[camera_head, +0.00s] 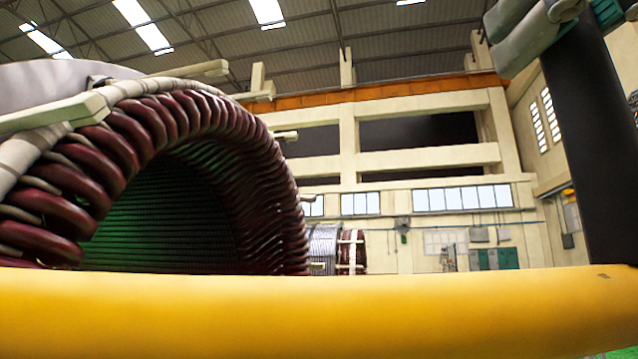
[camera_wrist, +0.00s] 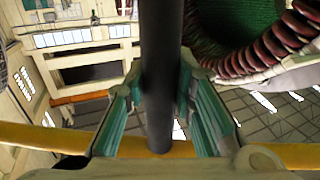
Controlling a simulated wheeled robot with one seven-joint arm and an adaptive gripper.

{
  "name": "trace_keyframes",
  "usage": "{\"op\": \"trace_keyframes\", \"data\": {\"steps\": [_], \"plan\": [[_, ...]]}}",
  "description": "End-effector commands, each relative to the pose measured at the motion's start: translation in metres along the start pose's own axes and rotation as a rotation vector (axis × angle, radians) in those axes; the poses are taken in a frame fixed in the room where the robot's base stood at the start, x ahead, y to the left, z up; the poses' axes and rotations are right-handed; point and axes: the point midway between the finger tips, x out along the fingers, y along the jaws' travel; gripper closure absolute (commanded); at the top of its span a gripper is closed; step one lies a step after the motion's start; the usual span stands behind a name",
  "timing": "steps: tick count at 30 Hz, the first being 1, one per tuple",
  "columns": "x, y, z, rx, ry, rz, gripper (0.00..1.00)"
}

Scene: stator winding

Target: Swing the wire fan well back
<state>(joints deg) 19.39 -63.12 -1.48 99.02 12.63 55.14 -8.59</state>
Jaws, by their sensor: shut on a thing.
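My gripper (camera_wrist: 161,85) is shut on a thick dark bar (camera_wrist: 160,30), with one teal-padded finger on each side of it. The bar runs from the top of the wrist view down between the fingers. In the head view a wide dark bar (camera_head: 598,150) stands near the right edge, and parts of my gripper (camera_head: 568,22) show around its upper end. I cannot tell whether this bar belongs to the wire fan; no spread of separate wires shows. The large stator (camera_head: 140,150), with dark red coil ends around a green-lit bore, fills the left and also shows in the wrist view (camera_wrist: 265,50).
A thick yellow rail (camera_head: 320,315) crosses the whole front of the head view and hides what is below. Pale bars (camera_head: 55,115) jut from the stator's rim. Wire reels (camera_head: 338,250) stand far back by the hall wall. Open air lies between stator and dark bar.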

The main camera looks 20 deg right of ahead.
Motion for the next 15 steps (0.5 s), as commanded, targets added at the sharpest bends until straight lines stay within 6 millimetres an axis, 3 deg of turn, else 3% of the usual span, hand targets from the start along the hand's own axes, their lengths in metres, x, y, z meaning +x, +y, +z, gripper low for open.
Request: {"op": "trace_keyframes", "data": {"steps": [13,14,15], "plan": [[-0.0028,0.0007,-0.0019,-0.002,0.006,0.007,1.00],[-0.0029,0.0007,-0.0019,-0.002,0.006,0.007,0.70],[-0.0030,0.0006,-0.0018,-0.001,0.005,0.006,0.61]]}}
